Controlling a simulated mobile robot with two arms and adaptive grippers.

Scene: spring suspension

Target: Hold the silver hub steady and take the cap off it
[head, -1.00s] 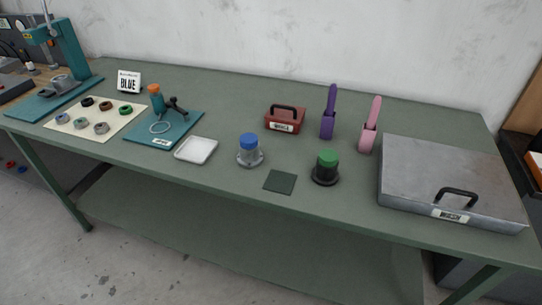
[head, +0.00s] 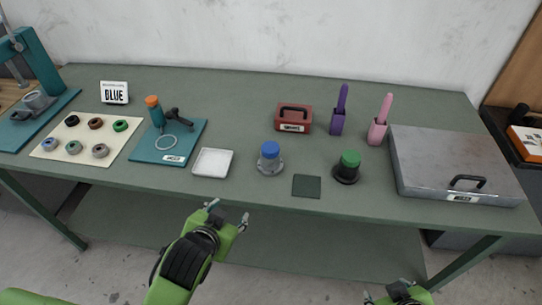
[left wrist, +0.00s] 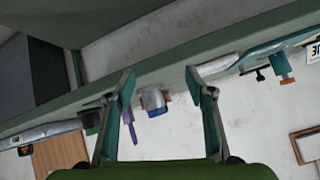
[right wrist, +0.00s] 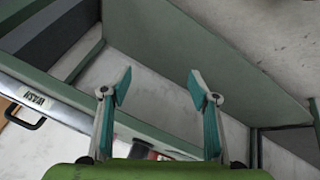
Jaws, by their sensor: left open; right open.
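The silver hub (head: 270,167) stands upright on the table with a blue cap (head: 270,149) on top. My left gripper (head: 228,213) is open and empty, in front of the table's front edge, to the left of and nearer than the hub. My right gripper (right wrist: 155,85) is open and empty; in the head view only its arm's top shows at the bottom edge, well right of the hub.
A dark hub with a green cap (head: 349,160) stands right of a dark green square pad (head: 306,186). A white tray (head: 213,162) lies left of the silver hub. Behind are a red box (head: 293,118) and purple (head: 339,121) and pink (head: 378,131) holders. A metal case (head: 450,165) fills the right.

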